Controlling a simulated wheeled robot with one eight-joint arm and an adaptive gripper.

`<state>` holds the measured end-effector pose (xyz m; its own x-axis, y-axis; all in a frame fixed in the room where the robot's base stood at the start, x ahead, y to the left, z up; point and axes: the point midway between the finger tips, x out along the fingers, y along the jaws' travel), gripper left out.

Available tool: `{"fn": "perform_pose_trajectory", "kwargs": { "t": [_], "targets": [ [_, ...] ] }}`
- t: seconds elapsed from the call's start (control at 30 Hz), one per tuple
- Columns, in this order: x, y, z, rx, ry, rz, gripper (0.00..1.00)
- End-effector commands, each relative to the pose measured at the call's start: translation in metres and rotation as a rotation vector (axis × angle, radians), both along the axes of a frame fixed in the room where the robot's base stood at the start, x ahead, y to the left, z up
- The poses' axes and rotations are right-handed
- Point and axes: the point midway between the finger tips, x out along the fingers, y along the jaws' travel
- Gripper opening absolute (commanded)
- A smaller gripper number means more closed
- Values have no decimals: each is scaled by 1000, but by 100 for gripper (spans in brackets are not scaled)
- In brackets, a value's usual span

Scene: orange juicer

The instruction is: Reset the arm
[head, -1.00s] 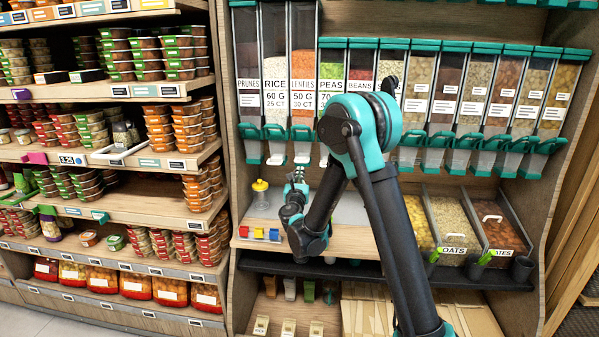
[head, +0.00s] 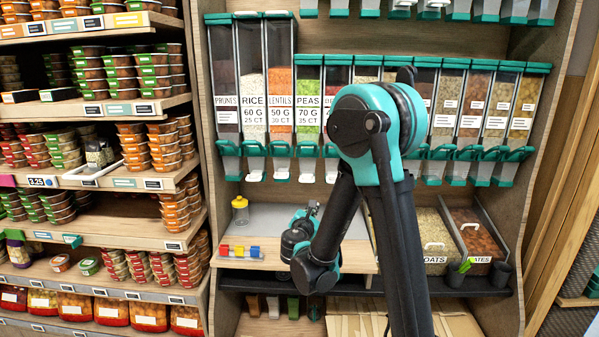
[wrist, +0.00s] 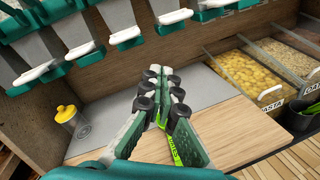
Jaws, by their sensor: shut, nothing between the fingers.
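My gripper (wrist: 162,115) is in the middle of the wrist view, over the wooden counter (wrist: 220,125) and the grey panel behind it. Its two green-and-white fingers come together at the tips with nothing held between them. In the head view my gripper (head: 312,210) is small and partly hidden behind my own bent arm, above the counter. A green strip with lettering (wrist: 174,150) shows between the fingers lower down in the wrist view; I cannot tell what it belongs to.
A yellow-lidded jar (head: 240,210) stands at the counter's left, with small coloured blocks (head: 240,251) in front. Dispensers (head: 308,110) hang above. Bins of oats (head: 432,235) and dates (head: 478,235) sit at right. Shelves of packed tubs (head: 165,150) stand at left.

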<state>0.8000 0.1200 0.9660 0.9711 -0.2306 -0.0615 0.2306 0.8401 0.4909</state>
Motion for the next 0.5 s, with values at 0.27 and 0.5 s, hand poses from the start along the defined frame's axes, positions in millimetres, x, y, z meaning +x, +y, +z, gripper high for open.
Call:
{"fn": "perform_pose_trajectory", "kwargs": {
  "t": [0.27, 0.5],
  "targets": [
    [-66, -133, -34, 690, 115, -367, 0],
    [-157, -188, -79, 1263, 147, -741, 0]
  ]
}}
